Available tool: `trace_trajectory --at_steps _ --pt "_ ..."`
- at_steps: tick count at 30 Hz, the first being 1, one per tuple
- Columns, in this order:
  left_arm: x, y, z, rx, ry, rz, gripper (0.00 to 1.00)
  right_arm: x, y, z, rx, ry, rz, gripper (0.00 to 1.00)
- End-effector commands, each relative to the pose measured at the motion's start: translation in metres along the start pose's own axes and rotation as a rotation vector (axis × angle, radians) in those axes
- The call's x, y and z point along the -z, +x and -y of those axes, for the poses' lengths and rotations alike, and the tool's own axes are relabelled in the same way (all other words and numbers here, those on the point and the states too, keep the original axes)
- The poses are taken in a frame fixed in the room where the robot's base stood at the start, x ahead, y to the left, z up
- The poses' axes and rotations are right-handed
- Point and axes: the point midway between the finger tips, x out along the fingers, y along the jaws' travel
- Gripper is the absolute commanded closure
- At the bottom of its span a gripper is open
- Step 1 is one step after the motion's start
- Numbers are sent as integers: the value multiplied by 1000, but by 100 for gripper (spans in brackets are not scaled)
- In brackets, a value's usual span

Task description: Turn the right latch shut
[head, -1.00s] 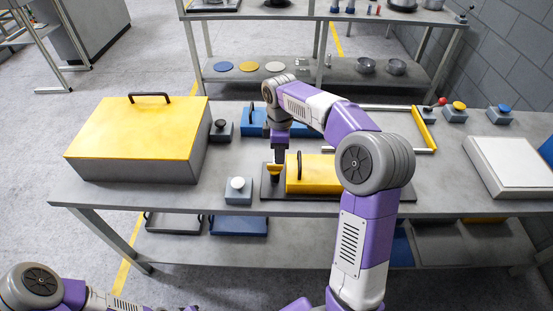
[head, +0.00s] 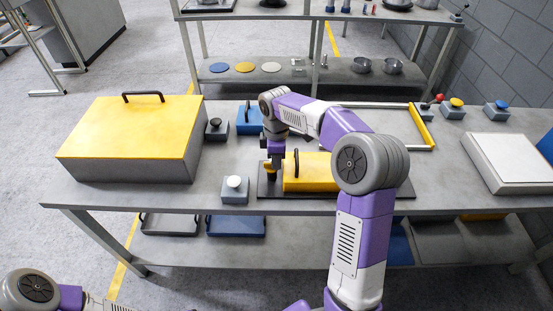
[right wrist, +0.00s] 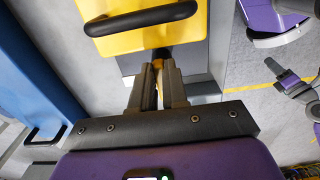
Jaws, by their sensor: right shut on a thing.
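A yellow block (head: 310,177) with a dark handle lies on a dark plate (head: 300,194) near the front of the table. At its left end stands a small latch (head: 271,178) with an orange part, mostly hidden by my right gripper (head: 272,166). My right gripper points down and is shut on the latch. In the right wrist view its fingers (right wrist: 158,90) close around a narrow orange piece, just beside the yellow block (right wrist: 150,40). I cannot see a second latch; my right arm covers the block's right end. My left gripper is out of view.
A large yellow-lidded box (head: 130,135) stands at the left. A white-button box (head: 235,189) and a black-knob box (head: 215,128) stand near my gripper. A blue object (head: 248,120) lies behind it. A white-topped scale (head: 508,160) is at the right.

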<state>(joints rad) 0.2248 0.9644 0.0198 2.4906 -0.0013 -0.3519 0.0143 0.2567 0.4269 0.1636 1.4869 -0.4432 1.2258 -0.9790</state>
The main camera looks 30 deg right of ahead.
Motion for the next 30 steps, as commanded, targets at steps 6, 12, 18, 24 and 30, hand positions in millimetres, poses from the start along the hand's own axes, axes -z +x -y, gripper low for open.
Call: trace_trajectory --at_steps 6,12,18,24,30 --pt "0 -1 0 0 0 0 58 0 0 0 1 10 0 100" --pt "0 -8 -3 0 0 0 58 0 -2 2 2 71 1 100" --pt "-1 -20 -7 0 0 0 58 1 -2 4 3 208 1 100" --pt "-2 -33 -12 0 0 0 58 2 -3 6 2 392 2 100" --pt "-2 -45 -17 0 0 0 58 3 -3 9 2 583 1 100"
